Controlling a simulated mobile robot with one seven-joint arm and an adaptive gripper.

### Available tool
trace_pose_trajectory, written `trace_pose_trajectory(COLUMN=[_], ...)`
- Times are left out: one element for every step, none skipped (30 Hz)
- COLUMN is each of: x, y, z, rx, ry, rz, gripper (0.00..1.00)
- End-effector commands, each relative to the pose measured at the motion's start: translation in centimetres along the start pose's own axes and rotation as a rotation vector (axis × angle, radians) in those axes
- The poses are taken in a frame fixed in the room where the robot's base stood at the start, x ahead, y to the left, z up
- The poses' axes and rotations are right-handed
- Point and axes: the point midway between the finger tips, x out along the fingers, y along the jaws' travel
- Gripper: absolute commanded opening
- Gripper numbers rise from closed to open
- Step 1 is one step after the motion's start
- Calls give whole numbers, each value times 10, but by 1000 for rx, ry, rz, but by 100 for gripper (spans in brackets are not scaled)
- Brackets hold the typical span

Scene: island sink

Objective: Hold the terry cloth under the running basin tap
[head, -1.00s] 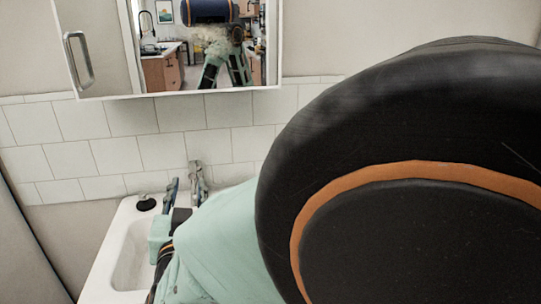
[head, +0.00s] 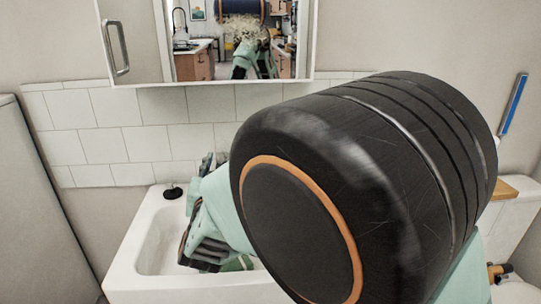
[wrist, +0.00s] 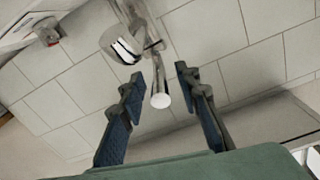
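In the wrist view my gripper (wrist: 159,74) is open, with two dark blue ridged fingers spread apart and nothing held between them. The chrome tap (wrist: 124,44) shows beyond the fingertips, its round spout end (wrist: 160,99) appearing in the gap. I see no water coming from it. The white basin (head: 130,258) is at the lower left in the head view, with my arm over its right part. My arm hides much of the tap area there. A small pale green patch (head: 238,263) shows low in the basin; I cannot tell whether it is the terry cloth.
A mirror cabinet (head: 106,45) hangs above the basin on the tiled wall (head: 105,115). A small black round item (head: 173,192) sits on the basin's back left rim. A toilet (head: 515,292) and a blue-and-white object (head: 514,104) are at the right.

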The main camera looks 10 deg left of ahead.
Motion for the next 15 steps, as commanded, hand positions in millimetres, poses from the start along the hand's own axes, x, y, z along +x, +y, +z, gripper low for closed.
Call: trace_pose_trajectory(x=[0, 0, 0, 0, 0, 0, 0, 0, 0, 0, 0, 0, 0, 0, 0], y=[0, 0, 0, 0, 0, 0, 0, 0, 0, 0, 0, 0, 0, 0, 0], z=[0, 0, 0, 0, 0, 0, 0, 0, 0, 0, 0, 0, 0, 0, 0], rx=[0, 0, 0, 0, 0, 0, 0, 0, 0, 0, 0, 0, 0, 0, 0], ry=[0, 0, 0, 0, 0, 0, 0, -1, -1, -1, -1, -1, -1, -1, -1], rz=[0, 0, 0, 0, 0, 0, 1, 0, 1, 1, 1, 1, 1, 1, 1], gripper=[30, 30, 30, 30, 30, 30, 27, 24, 19, 16, 12, 8, 5, 2, 0])
